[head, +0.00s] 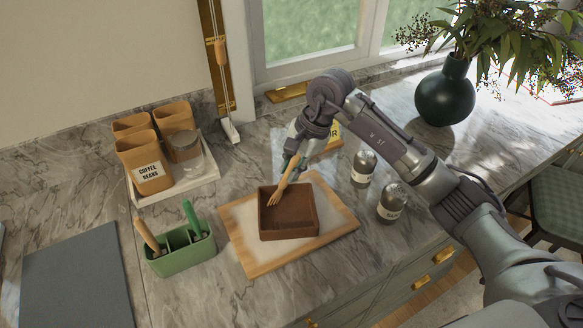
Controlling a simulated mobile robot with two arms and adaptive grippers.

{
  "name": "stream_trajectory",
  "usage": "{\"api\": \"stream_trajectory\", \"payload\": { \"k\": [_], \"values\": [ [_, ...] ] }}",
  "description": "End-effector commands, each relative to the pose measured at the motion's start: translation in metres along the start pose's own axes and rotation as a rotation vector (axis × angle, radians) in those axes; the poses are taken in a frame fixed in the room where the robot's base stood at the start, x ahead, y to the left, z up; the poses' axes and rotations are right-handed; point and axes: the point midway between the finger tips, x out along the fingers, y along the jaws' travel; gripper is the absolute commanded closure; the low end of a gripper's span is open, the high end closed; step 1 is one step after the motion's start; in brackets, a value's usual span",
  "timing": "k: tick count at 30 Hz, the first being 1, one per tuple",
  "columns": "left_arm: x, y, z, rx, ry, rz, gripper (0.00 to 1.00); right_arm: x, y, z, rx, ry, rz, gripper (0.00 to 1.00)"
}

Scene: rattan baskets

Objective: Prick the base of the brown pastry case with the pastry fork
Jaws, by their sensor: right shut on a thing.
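The brown pastry case (302,222) is a square open box. It rests on a wooden board with a pale middle (248,262) on the marble counter. My right gripper (293,162) is above the case's back edge, shut on the wooden handle of the pastry fork (283,184). The fork slants down to the left, its tines over the back left part of the case. I cannot tell whether the tines touch the base. My left gripper is not in view.
A green holder (182,256) with a wooden-handled and a green-handled tool stands left of the board. Canisters and a jar stand on a white tray (205,187) behind it. Two shakers (363,168) (392,204) stand right of the board. A dark vase (445,95) is at back right.

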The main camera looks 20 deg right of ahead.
Motion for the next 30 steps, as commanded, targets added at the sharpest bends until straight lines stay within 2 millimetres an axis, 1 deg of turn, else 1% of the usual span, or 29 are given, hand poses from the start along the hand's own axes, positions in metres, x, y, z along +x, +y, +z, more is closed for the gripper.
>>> {"api": "stream_trajectory", "payload": {
  "k": [2, 13, 30],
  "values": [
    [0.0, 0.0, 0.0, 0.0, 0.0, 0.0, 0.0, 0.003, 0.002, -0.001, 0.001, 0.001, 0.007, 1.0],
    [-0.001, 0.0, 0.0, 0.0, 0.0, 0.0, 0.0, 0.001, 0.002, 0.0, 0.001, 0.001, 0.007, 1.0],
    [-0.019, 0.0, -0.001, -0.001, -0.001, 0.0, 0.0, -0.043, -0.01, 0.012, 0.0, 0.001, 0.002, 1.0]
  ]
}}
